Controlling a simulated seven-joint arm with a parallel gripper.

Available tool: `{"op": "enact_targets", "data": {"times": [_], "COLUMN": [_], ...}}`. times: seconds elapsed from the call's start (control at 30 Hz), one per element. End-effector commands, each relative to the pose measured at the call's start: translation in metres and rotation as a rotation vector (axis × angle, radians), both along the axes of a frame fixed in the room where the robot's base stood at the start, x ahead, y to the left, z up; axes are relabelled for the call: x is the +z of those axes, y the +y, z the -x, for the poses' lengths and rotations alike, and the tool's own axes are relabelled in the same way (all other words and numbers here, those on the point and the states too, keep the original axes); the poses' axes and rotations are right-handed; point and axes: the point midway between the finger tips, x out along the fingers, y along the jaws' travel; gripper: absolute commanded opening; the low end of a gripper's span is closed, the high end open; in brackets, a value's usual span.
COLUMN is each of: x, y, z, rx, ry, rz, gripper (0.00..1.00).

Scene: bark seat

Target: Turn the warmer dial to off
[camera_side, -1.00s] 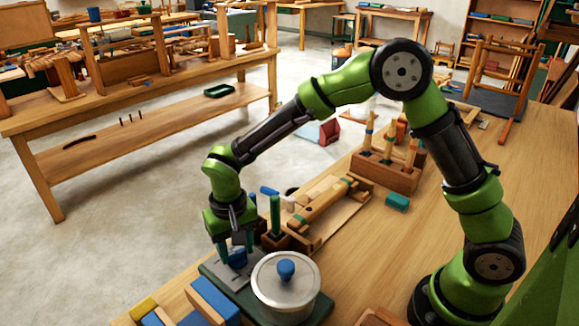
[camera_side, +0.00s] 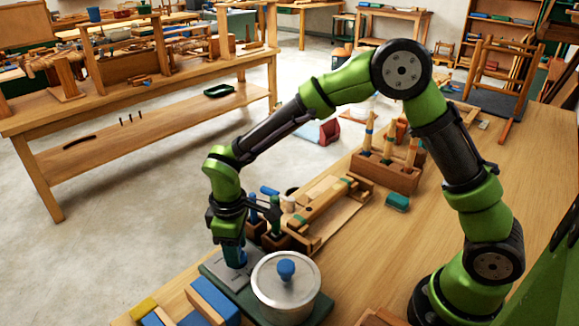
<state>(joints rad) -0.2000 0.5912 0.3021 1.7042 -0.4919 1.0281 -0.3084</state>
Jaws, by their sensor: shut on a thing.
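The warmer (camera_side: 225,276) is a dark green base with a grey plate at the front left of the bench. A round metal pot (camera_side: 284,297) with a lid and blue knob stands on its right part. The blue dial (camera_side: 237,258) is on the grey plate, left of the pot. My gripper (camera_side: 234,256) points down over the plate and is shut on the dial. The fingers cover part of the dial, and its pointer or marks are too small to read.
Blue and yellow blocks (camera_side: 214,298) lie left of the warmer. A wooden holder (camera_side: 277,238) with upright tool handles stands close behind my gripper, beside a wooden clamp (camera_side: 322,206). A tool block (camera_side: 386,172) is farther back. The bench's right middle is clear.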

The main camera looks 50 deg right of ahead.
Motion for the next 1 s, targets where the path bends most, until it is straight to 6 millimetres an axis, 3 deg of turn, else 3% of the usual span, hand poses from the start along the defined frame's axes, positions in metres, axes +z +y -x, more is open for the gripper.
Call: {"op": "enact_targets", "data": {"times": [0.6, 1.0], "x": [0.0011, 0.0014], "y": [0.0, 0.0003], "z": [-0.0011, -0.001], "rx": [0.579, 0.86], "ry": [-0.004, -0.004], "rz": [0.0, 0.0], "gripper": [0.16, 0.16]}}
